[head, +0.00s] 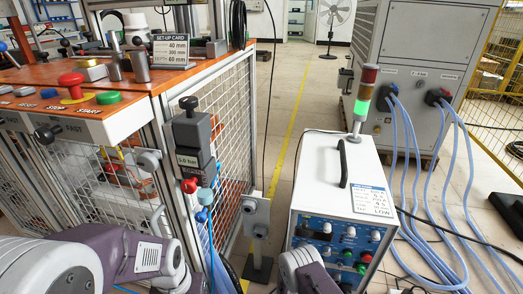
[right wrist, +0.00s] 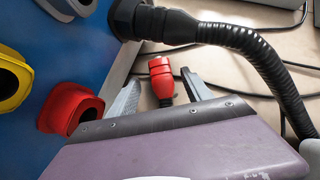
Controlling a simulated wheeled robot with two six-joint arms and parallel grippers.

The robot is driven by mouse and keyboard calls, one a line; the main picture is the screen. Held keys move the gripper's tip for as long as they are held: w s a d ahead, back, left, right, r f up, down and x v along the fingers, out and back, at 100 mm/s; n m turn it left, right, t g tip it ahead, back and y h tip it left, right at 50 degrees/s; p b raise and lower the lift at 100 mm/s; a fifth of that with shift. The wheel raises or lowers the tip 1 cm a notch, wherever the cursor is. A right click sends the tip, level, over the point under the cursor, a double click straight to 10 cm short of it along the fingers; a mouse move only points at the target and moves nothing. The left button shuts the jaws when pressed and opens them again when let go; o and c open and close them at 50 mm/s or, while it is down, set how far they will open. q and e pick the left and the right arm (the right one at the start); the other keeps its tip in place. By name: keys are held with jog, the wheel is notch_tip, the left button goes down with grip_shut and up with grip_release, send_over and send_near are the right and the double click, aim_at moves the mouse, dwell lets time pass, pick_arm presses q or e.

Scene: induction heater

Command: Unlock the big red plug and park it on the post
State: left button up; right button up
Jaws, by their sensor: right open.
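A red plug-like piece (right wrist: 161,68) with a ribbed collar shows in the right wrist view, beyond the fingers and apart from the panel sockets. My right gripper (right wrist: 160,84) is open, its two grey fingers spread to either side of this piece in the picture. I cannot tell how far beyond the fingertips it is, and the gripper's purple body hides what lies below. A grey upright post (head: 257,225) with a bracket stands beside the bench in the head view; I cannot tell if it is the parking post. My left arm shows at lower left, its fingers out of sight.
A blue panel (right wrist: 95,50) has a red socket (right wrist: 70,106) and a yellow socket (right wrist: 12,80). A thick black corrugated cable (right wrist: 240,38) crosses above the fingers. A white control box (head: 335,185) and a caged orange bench (head: 210,72) flank a narrow floor strip (head: 297,100).

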jog(key=shift+b+x, duration=1.1)
jog(key=shift+x, duration=1.45)
jog(key=shift+c, duration=0.4)
grip_shut()
jog(key=shift+s+a, duration=0.3)
jog(key=shift+a, duration=0.65)
jog(key=shift+s+a, duration=0.3)
jog(key=shift+a, duration=0.7)
jog(key=shift+s+a, duration=0.3)
jog(key=shift+a, duration=0.65)
